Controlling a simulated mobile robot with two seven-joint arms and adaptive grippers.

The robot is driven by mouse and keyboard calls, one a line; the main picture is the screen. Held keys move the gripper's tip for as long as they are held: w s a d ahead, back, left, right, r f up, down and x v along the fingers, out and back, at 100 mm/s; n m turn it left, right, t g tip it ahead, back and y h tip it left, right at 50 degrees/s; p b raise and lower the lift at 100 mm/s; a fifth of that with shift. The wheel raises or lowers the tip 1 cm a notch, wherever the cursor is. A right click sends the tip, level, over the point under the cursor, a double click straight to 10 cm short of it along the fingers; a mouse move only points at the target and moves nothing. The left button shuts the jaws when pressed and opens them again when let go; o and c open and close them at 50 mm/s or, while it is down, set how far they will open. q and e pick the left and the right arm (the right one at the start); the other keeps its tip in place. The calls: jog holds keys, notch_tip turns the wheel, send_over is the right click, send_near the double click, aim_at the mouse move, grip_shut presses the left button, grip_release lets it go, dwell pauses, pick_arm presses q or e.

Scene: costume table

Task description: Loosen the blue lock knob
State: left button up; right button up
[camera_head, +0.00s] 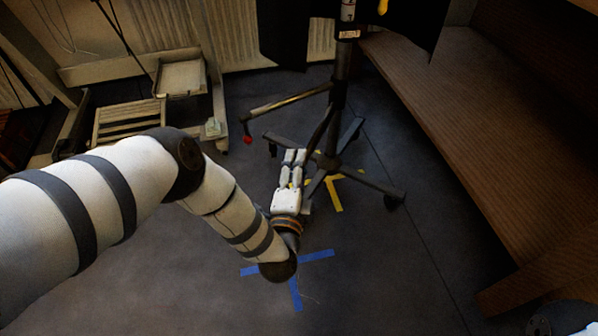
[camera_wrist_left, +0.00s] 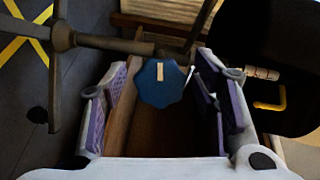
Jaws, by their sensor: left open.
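The blue lock knob (camera_wrist_left: 161,83) shows in the left wrist view as a scalloped disc with a pale rectangular mark. It lies between the two spread fingers of my left gripper (camera_wrist_left: 164,72), with a visible gap to each purple-padded finger. Whether anything touches it in depth I cannot tell. In the head view my left gripper (camera_head: 292,158) reaches toward the dark wheeled stand (camera_head: 341,90), and the knob cannot be made out there. My right gripper is not visible.
A slanted bar with a red end (camera_head: 248,140) juts left from the stand. The stand's legs and casters spread close around my left gripper. A wooden bench (camera_head: 480,130) runs along the right. Yellow tape (camera_head: 336,195) and blue tape (camera_head: 316,256) mark open floor.

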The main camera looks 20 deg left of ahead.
pick_arm(q)
jog(key=c, duration=1.2)
